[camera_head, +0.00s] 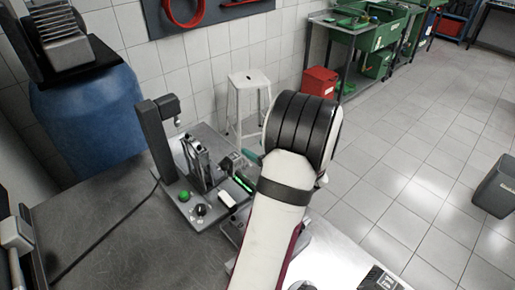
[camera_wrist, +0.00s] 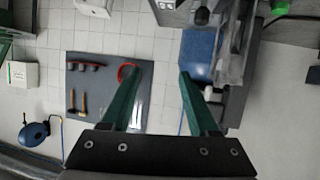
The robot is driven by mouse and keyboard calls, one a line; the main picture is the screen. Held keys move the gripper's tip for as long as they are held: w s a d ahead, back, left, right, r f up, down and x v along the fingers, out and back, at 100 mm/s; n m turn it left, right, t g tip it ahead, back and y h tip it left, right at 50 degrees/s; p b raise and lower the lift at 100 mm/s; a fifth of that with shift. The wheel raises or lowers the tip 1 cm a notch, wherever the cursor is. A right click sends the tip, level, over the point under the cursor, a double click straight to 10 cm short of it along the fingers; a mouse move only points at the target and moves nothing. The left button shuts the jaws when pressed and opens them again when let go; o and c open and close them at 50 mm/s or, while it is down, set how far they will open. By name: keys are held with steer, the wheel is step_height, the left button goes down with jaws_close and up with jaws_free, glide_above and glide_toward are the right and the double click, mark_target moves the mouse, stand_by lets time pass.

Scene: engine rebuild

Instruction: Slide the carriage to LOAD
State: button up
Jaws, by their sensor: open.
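The bench device stands on a grey base plate (camera_head: 183,205) with a dark upright column (camera_head: 157,138), a green button (camera_head: 184,196) and a black knob (camera_head: 201,210). A lit green strip (camera_head: 243,183) and a white block (camera_head: 227,199) sit at its right side. I cannot tell which part is the carriage, and no LOAD mark is readable. My gripper (camera_wrist: 158,75) is open in the wrist view, with nothing between its green fingers. Dark device parts (camera_wrist: 238,50) are close beside the right finger. In the head view my arm hides much of the device's right side.
A blue barrel (camera_head: 88,115) stands behind the bench (camera_head: 95,235) at left. A white stool (camera_head: 247,98), a red box (camera_head: 320,82) and a green workbench (camera_head: 365,38) stand beyond. A tool board (camera_wrist: 88,100) hangs on the tiled wall. The bench front is mostly bare.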

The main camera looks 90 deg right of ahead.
steer(key=shift+s+r, duration=0.1)
steer(key=shift+s, duration=0.1)
steer(key=n+t+y, duration=0.5)
steer(key=n+y, duration=0.1)
glide_toward(225, 164)
steer(key=x, duration=1)
steer(key=shift+w+d, duration=0.15)
jaws_close()
stand_by(0.6)
